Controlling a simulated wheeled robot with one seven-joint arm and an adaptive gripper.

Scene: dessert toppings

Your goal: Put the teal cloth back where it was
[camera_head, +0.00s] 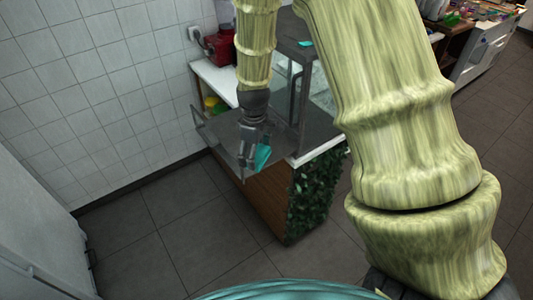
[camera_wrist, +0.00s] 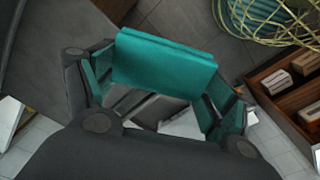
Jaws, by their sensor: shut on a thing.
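The teal cloth (camera_head: 263,157) hangs at my gripper (camera_head: 254,150), in the air over the glass-sided end of the counter. In the wrist view the cloth (camera_wrist: 165,65) is a folded teal piece spanning the space between the two fingers of my gripper (camera_wrist: 155,95), which is shut on it. The cloth's lower side is partly hidden by the fingers. A small teal patch (camera_head: 305,43) lies on the dark raised top; I cannot tell what it is.
The counter (camera_head: 305,152) has a clear glass guard (camera_head: 215,130), a wooden front (camera_head: 242,205) and a leafy end panel (camera_head: 315,192). A red machine (camera_head: 220,46) stands against the tiled wall. Wooden compartments (camera_wrist: 272,82) with small boxes show in the wrist view. Floor in front is clear.

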